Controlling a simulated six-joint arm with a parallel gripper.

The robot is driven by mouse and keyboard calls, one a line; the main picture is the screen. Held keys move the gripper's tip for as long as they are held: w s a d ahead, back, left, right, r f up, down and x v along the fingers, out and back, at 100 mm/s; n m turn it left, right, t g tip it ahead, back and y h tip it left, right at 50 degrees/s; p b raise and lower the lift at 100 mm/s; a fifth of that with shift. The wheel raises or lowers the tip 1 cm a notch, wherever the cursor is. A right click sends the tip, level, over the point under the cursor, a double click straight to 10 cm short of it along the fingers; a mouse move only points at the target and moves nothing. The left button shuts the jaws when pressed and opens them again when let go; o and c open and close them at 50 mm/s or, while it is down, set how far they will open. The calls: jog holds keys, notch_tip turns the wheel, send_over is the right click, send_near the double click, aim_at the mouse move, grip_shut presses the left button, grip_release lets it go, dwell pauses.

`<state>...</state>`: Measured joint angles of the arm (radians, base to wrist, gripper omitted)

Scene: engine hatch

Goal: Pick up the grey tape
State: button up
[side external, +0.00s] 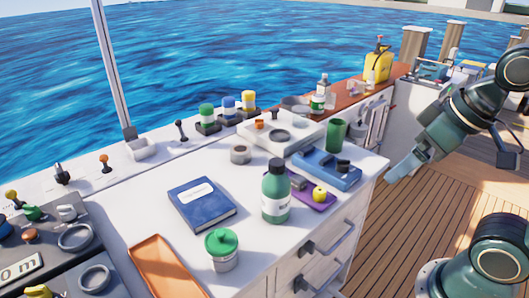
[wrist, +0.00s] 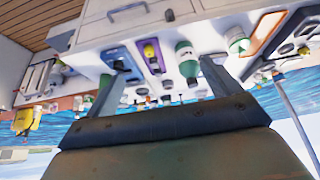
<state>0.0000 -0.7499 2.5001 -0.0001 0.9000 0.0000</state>
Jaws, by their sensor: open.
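The grey tape (side external: 240,154) appears as a small grey ring lying flat on the white counter (side external: 190,240), between the blue book and the white hatch-like block. It stands apart from its neighbours. I cannot pick it out for sure in the wrist view, where the scene appears upside down and crowded. My gripper (side external: 403,168) is off the counter's right end, above the wooden deck, well to the right of the tape. In the wrist view my gripper (wrist: 160,62) shows two spread fingers with nothing held between them.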

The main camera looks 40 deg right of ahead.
jog(key=shift+w+r, duration=0.1)
jog(key=w+r+n, duration=0.1)
jog(key=w+r, duration=0.4)
jog(key=w, duration=0.7)
jog(key=n+g+y, duration=0.2)
jog(key=n, duration=0.2)
send_over(241, 149)
jog(key=s+d, duration=0.2)
jog(key=s, duration=0.3)
notch_tip(241, 149, down, 15)
jog(key=shift+t, duration=0.3)
jog(key=shift+x, duration=4.45)
jog(key=shift+w+d, duration=0.15)
jog(key=shift+x, duration=2.6)
jog(key=shift+c, duration=0.2)
